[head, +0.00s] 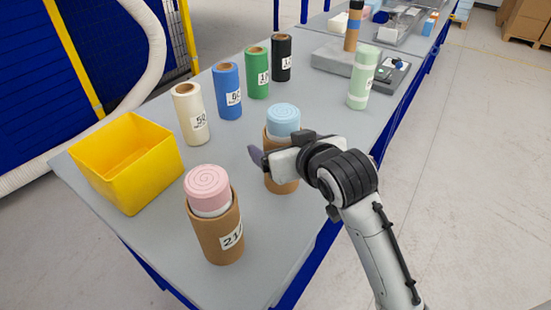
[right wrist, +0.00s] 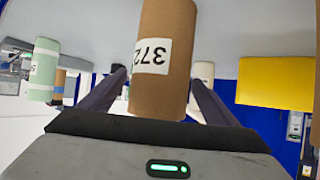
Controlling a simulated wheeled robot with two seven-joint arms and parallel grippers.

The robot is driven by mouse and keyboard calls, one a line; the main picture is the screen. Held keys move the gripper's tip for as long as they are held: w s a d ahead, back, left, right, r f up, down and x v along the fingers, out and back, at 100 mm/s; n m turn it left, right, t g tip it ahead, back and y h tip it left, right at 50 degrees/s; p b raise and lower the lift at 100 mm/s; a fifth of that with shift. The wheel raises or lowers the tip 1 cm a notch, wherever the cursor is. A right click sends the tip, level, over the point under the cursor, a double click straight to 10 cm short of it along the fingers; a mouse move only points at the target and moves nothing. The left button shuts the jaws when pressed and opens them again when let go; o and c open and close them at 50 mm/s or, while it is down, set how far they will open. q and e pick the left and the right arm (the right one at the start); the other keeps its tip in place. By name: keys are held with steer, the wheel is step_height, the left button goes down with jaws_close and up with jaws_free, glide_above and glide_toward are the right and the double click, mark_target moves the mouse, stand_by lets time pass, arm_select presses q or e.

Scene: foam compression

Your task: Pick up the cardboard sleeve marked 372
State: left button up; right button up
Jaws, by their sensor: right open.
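The brown cardboard sleeve marked 372 (right wrist: 165,60) stands between the two fingers of my right gripper in the right wrist view, its label facing the camera. In the head view the sleeve (head: 283,185) stands upright on the table with a light blue foam roll (head: 283,118) in its top. My right gripper (head: 272,153) is at the sleeve's upper part, open, with its fingers on either side. It hides part of the sleeve and its label in the head view. My left gripper is not in view.
Another cardboard sleeve (head: 217,240) with a pink foam roll stands nearby at the front. A yellow bin (head: 130,165) is at the left. White, blue, green and black rolls (head: 228,90) line the back edge. A pale green roll (head: 361,78) stands behind right.

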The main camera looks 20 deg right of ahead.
steer(key=shift+s, duration=0.15)
steer(key=c, duration=1.5)
steer(key=shift+r, duration=0.1)
steer(key=shift+r, duration=0.1)
